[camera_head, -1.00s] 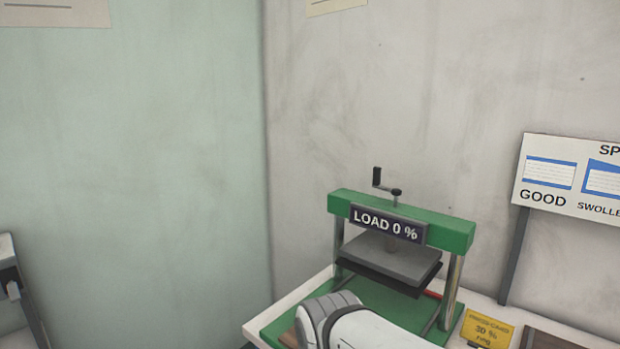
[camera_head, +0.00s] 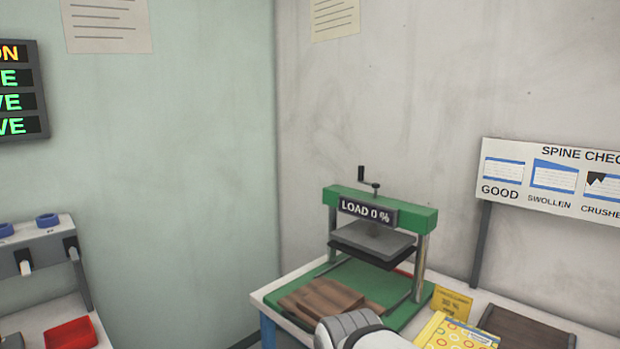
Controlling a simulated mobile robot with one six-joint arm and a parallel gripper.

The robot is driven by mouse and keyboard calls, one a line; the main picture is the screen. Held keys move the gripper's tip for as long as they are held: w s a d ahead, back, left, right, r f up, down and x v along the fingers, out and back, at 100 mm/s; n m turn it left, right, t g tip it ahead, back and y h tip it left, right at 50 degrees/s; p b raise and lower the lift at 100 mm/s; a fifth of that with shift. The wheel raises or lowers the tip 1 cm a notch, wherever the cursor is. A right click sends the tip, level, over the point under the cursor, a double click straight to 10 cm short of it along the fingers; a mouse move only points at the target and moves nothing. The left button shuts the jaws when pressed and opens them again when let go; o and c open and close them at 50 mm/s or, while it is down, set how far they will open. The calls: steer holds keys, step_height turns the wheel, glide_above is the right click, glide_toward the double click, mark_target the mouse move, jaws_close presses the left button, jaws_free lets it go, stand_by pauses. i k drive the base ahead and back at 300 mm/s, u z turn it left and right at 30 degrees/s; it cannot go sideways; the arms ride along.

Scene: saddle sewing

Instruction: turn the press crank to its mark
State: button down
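The press crank (camera_head: 368,181) is a small black handle on top of a green press (camera_head: 410,214). Its grip stands upright at the left end of the crank arm. The press display (camera_head: 367,211) reads "LOAD 0 %". A grey platen (camera_head: 372,240) hangs under the green beam, above the green base. A yellow card (camera_head: 452,301) stands to the right of the press; its text is too small to read surely now. A rounded grey-white part of my arm shows at the bottom, in front of the press. My gripper is not in view.
Brown boards (camera_head: 322,300) lie on the green base's front. A patterned yellow book (camera_head: 455,332) and a dark brown board (camera_head: 527,328) lie at right. A spine check sign (camera_head: 550,180) stands behind. A red tray (camera_head: 70,334) sits on another table at left.

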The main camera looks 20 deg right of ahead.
mark_target(360, 176)
steer(key=z, duration=0.2)
steer(key=i, duration=0.85)
steer(key=u, duration=0.1)
